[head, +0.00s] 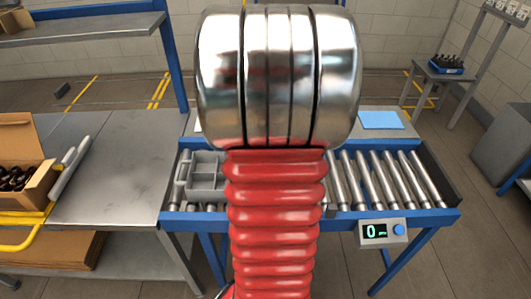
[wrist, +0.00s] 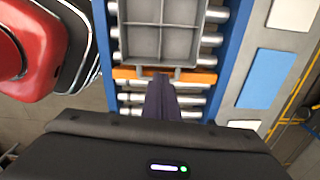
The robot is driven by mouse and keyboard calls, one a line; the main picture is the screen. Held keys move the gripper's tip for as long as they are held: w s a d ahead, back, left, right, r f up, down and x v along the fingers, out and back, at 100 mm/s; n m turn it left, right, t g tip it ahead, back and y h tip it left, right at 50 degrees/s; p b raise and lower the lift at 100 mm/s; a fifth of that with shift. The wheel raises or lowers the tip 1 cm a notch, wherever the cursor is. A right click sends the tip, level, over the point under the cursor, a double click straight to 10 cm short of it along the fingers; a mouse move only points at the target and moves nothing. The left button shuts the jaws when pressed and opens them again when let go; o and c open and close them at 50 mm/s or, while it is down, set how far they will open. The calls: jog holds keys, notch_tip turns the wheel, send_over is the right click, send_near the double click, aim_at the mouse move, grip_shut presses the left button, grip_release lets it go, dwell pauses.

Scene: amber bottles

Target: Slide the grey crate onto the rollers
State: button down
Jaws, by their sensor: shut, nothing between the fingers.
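The grey crate (head: 207,172) has dividers and sits over the left part of the roller conveyor in the head view, partly hidden by my arm. In the wrist view the crate (wrist: 160,42) shows empty compartments, with rollers (wrist: 213,40) on both sides of it. My gripper (wrist: 161,80) is shut and empty. Its dark fingertips are at the crate's near edge, over an orange bar (wrist: 205,76); I cannot tell whether they touch the crate. In the head view my arm hides the gripper. Bare rollers (head: 405,178) show at the right.
A steel table (head: 110,180) adjoins the conveyor at the left, with a cardboard box (head: 22,140) of dark bottles on it. A blue sheet (head: 381,120) lies behind the rollers. A display box (head: 383,232) reading 0 is on the conveyor's front. A stand at the back right holds more bottles (head: 446,62).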

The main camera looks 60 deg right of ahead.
jog(key=shift+r, duration=0.15)
jog(key=a, duration=0.1)
jog(key=s+a+f, duration=0.1)
jog(key=shift+a+f, duration=0.15)
jog(key=shift+a, duration=0.2)
jog(key=shift+f, duration=0.1)
notch_tip(320, 180, down, 10)
jog(key=w, duration=0.1)
jog(key=w+a, duration=0.1)
jog(key=w, duration=0.1)
jog(key=shift+a, duration=0.15)
jog(key=shift+w+a, duration=0.2)
jog(key=shift+w, duration=0.3)
dwell(0.4)
